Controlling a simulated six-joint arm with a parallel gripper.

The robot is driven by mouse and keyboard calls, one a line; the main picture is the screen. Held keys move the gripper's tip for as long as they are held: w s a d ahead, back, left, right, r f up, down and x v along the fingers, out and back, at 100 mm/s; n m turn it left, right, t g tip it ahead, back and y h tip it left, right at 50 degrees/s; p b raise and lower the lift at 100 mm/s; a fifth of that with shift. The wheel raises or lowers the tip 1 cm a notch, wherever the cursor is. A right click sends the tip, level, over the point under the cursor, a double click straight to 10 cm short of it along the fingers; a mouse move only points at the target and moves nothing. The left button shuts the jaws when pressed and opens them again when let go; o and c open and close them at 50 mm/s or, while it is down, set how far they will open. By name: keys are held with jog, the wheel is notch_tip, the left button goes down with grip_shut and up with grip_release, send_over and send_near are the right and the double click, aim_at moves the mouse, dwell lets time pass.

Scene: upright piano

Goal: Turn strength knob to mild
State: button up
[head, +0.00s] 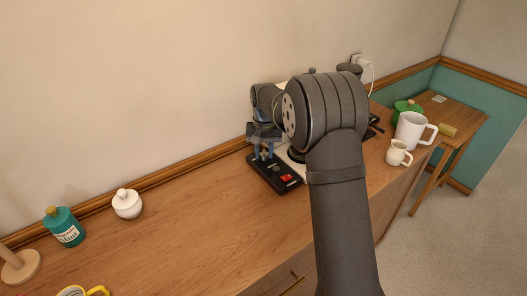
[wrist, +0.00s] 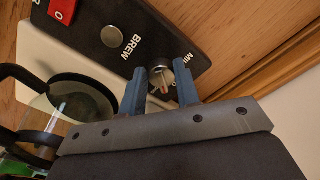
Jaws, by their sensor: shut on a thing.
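The strength knob (wrist: 161,80) is a small round metal knob on the black control panel of the coffee machine (wrist: 165,35). A red mark shows at its lower part. My gripper (wrist: 158,74) has its two blue fingers on either side of the knob, shut on it. A label beginning "Mi" (wrist: 186,57) shows beside the right finger, partly cut off by it. In the head view my gripper (head: 263,152) reaches down over the panel (head: 268,179) at the machine's front left. The knob is hidden there.
A silver BREW button (wrist: 114,36) and a red switch (wrist: 62,10) share the panel. A glass carafe (wrist: 80,95) stands close by. A white sugar pot (head: 127,204), a teal tin (head: 64,228), a white jug (head: 412,130) and a small white pitcher (head: 398,153) stand on the wooden top.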

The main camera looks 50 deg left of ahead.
aim_at(265, 153)
jog(key=shift+w+n, duration=0.15)
jog(key=shift+n, duration=1.85)
jog(key=o, duration=1)
jog(key=shift+r, duration=0.1)
notch_tip(265, 153, up, 17)
jog(key=shift+r, duration=0.15)
